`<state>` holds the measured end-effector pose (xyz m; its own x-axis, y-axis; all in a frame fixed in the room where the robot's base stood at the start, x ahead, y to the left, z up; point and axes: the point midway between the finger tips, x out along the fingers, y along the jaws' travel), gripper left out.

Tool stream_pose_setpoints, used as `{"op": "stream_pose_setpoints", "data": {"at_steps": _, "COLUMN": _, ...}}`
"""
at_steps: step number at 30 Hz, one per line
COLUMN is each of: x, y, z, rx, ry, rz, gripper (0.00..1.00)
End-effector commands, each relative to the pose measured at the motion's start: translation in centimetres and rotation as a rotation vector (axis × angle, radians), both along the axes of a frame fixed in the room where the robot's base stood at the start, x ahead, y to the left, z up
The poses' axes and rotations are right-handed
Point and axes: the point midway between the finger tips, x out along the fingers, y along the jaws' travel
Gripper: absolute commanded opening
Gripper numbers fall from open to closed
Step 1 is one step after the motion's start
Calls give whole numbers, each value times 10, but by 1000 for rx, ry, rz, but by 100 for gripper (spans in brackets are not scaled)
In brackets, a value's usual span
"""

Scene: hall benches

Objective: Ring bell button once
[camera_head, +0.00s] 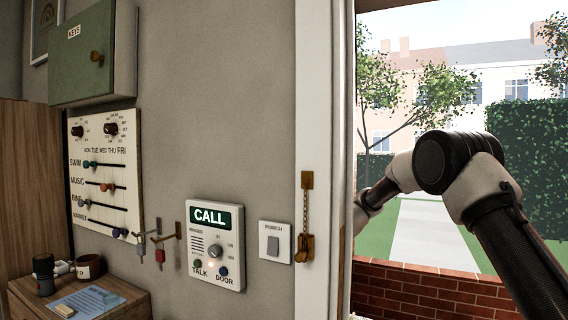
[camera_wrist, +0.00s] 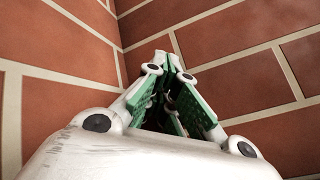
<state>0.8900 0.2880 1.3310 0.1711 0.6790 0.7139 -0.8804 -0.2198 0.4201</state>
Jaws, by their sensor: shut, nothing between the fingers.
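No bell button shows clearly in either view. My gripper (camera_wrist: 168,80) shows in the wrist view, with green pads and white links. Its fingers are shut and empty, and point toward a corner of red brick walls (camera_wrist: 230,55). In the head view my arm reaches out through the doorway, and its gripper end is hidden behind the white door frame (camera_head: 322,130).
A PORCH switch (camera_head: 275,241) and a brass door chain (camera_head: 306,220) are beside the frame. A low brick wall (camera_head: 425,290) stands outside, with a path (camera_head: 420,232) and hedge (camera_head: 530,150) beyond. A wooden cabinet (camera_head: 125,295) and slider board (camera_head: 105,170) are at left.

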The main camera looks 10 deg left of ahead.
Motion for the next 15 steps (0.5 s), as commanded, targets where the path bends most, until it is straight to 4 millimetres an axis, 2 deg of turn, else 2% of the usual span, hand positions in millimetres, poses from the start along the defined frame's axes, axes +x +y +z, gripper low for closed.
{"op": "stream_pose_setpoints", "data": {"at_steps": 8, "x": 0, "y": 0, "z": 0, "rx": 0, "ry": 0, "rz": 0, "gripper": 0}}
{"op": "stream_pose_setpoints", "data": {"at_steps": 15, "x": -3, "y": -10, "z": 0, "rx": 0, "ry": 1, "rz": -1, "gripper": 0}}
